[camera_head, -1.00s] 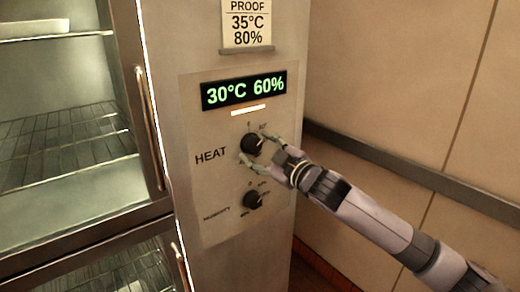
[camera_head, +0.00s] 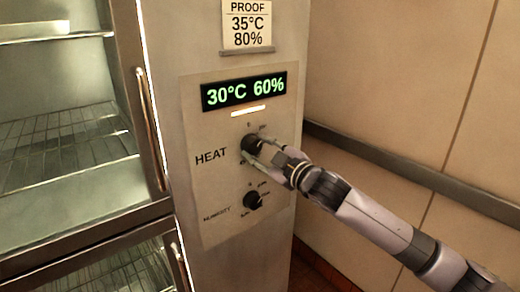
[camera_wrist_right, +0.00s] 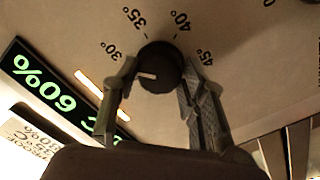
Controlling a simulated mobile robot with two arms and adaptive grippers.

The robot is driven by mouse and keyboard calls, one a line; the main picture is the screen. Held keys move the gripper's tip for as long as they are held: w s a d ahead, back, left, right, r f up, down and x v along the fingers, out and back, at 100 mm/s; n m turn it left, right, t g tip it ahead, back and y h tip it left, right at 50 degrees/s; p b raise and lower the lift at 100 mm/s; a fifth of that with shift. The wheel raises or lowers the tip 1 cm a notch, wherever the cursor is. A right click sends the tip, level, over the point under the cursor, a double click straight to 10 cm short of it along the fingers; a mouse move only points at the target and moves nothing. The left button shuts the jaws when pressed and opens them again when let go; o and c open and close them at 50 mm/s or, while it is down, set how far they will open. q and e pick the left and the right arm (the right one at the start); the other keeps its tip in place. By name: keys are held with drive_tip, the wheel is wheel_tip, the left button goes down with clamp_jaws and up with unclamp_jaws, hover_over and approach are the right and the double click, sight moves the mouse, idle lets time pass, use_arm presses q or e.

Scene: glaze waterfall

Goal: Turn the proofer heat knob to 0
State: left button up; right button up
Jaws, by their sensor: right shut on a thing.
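The black round heat knob (camera_head: 251,144) sits on the proofer's control panel (camera_head: 222,190), beside the word HEAT. My right gripper (camera_head: 256,149) is shut on it, one finger on either side. In the right wrist view the knob (camera_wrist_right: 160,67) lies between the two fingers of the gripper (camera_wrist_right: 158,76). Its white pointer line points left, close to the 30° mark. Marks 35°, 40° and 45° also show around it; I cannot make out a 0 mark for this knob there. My left gripper is out of view.
The lit display (camera_head: 244,91) reads 30°C 60%. The humidity knob (camera_head: 252,201) is just below. A card (camera_head: 247,24) above reads PROOF 35°C 80%. The proofer's door handle (camera_head: 150,128) and wire racks are at left; a wall with a rail (camera_head: 400,165) is at right.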

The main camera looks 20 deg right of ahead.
drive_tip(key=n+p, duration=0.3)
drive_tip(key=n, duration=0.1)
drive_tip(key=shift+r+n, duration=0.15)
drive_tip(key=shift+n, duration=0.25)
drive_tip(key=shift+n+p, duration=1.1)
drive_tip(key=shift+n, duration=1.1)
drive_tip(key=shift+f, duration=0.2)
drive_tip(key=o, duration=1.2)
drive_tip(key=shift+r, duration=0.1)
drive_tip(key=v, duration=1.2)
